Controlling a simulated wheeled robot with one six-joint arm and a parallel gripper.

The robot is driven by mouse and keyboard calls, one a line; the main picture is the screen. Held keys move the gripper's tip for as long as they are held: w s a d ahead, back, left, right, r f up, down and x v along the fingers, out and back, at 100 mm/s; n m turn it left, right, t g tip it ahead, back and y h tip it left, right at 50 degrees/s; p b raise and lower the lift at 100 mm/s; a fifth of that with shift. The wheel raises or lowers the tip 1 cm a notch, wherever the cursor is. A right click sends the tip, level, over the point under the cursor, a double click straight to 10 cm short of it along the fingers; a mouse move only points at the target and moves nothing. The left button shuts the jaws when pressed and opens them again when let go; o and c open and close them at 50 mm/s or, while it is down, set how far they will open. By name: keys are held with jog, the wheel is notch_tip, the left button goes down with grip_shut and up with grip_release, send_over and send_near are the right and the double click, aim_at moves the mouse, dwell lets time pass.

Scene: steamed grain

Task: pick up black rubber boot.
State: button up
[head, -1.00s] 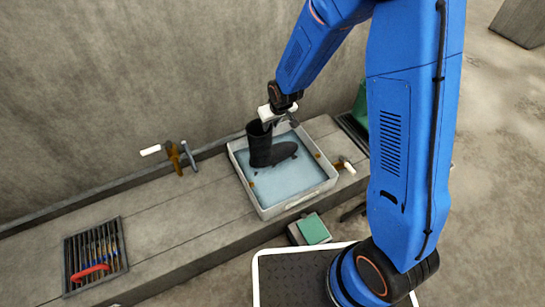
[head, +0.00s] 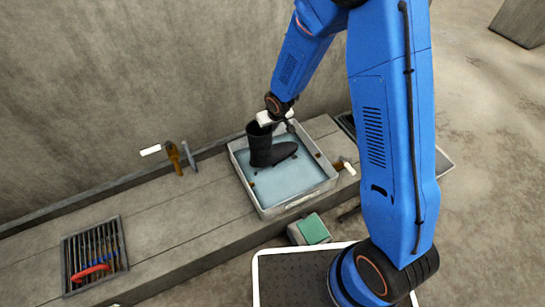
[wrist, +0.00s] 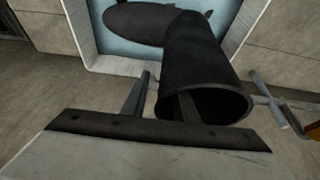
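The black rubber boot (head: 260,148) stands upright in a shallow light tray (head: 327,180) with a pale blue bottom, its toe to the right. My gripper (head: 277,122) is at the top of the boot's shaft. In the wrist view the boot (wrist: 200,60) has its round opening towards me. There my gripper (wrist: 163,92) straddles the near rim: one finger is outside the shaft on the left, the other reaches into the opening. A narrow gap shows between the outer finger and the boot, so the gripper looks open. The inner fingertip is hidden inside the boot.
The tray sits on a concrete ledge (head: 150,215) against a wall. Left of it are a brown-handled tool (head: 174,158) and a grey tool (head: 188,155). A dark grate (head: 94,257) with a red handle lies far left. A green-topped box (head: 313,229) is in front.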

grip_shut()
dwell(1.3)
